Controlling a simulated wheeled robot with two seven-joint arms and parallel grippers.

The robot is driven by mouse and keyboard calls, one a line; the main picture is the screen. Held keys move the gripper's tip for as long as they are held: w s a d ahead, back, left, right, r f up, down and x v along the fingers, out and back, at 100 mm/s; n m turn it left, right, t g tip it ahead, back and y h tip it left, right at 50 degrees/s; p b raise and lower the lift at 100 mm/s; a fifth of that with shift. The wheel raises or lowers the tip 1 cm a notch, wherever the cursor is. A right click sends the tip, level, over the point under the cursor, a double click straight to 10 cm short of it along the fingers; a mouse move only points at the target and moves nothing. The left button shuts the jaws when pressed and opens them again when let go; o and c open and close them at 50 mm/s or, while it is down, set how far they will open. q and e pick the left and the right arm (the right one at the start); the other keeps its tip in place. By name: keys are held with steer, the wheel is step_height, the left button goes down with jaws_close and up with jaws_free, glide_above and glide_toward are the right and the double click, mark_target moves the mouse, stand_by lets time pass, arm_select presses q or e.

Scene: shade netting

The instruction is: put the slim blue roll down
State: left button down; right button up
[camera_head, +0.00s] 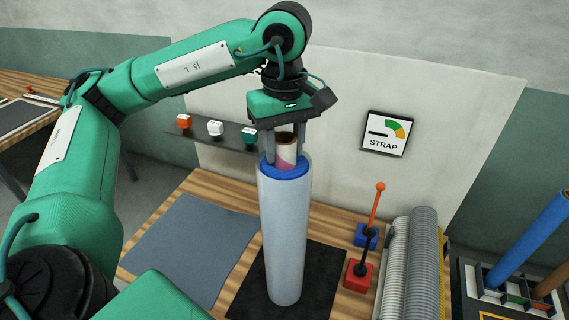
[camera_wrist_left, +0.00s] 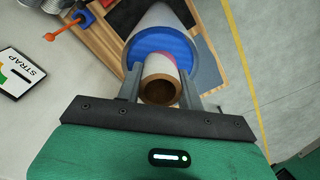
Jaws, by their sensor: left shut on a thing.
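The slim blue roll (camera_head: 285,235) stands nearly upright in the head view, in a pale grey wrap with a blue upper end. A brown core tube with a pink band sticks out of its top. My left gripper (camera_head: 286,156) points down from above, its two fingers on either side of that core, shut on it. In the left wrist view the blue end (camera_wrist_left: 150,45) and core show between the fingers (camera_wrist_left: 160,92). The roll's foot is over a dark mat (camera_head: 325,268); I cannot tell whether it touches. My right gripper is not in view.
A grey-blue sheet (camera_head: 190,245) lies left on the wooden bench. Red and blue blocks with an orange-knobbed lever (camera_head: 376,205) and grey ribbed rolls (camera_head: 421,265) stand close right. A divided crate (camera_head: 490,297) holds another blue roll (camera_head: 530,240). A STRAP sign (camera_head: 384,134) hangs behind.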

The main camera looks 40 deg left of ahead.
mark_target(284, 169)
arm_select(q)
steer(key=shift+f, duration=0.55)
step_height(284, 169, down, 4)
steer(key=shift+p, duration=0.75)
steer(key=shift+f, duration=0.15)
steer(key=shift+f, duration=0.15)
steer(key=c, duration=0.9)
jaws_free()
steer(key=shift+s, duration=0.1)
